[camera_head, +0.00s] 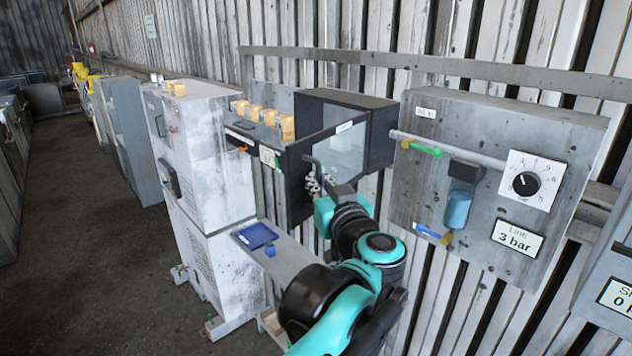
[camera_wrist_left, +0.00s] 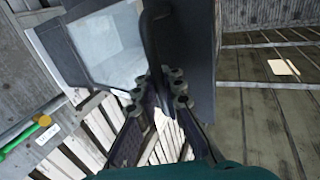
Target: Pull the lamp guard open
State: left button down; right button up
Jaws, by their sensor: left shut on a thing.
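The lamp guard (camera_head: 297,188) is a dark panel on the dark wall box (camera_head: 378,122). It stands swung out from the box, and the pale inside shows between them. In the left wrist view the guard (camera_wrist_left: 198,62) is a dark slab at the centre, with a black bar handle (camera_wrist_left: 155,35) on its face. My left gripper (camera_head: 318,184) is at the handle, and its fingers (camera_wrist_left: 158,92) are shut on the handle's lower part. The fingers partly hide the handle's lower end. My right gripper is in neither view.
A grey panel (camera_head: 465,110) with a green-handled valve (camera_head: 425,149), a dial (camera_head: 525,183) and a "3 bar" label is to the right. A white cabinet (camera_head: 205,140) stands left. A shelf with a blue tray (camera_head: 257,236) is below. The floor at left is clear.

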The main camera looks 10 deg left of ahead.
pick_arm(q)
jog(key=c, duration=1.9)
grip_release()
jog(key=shift+a, duration=0.1)
jog(key=shift+s, duration=0.15)
jog(key=v, duration=1.2)
jog(key=shift+f, duration=0.1)
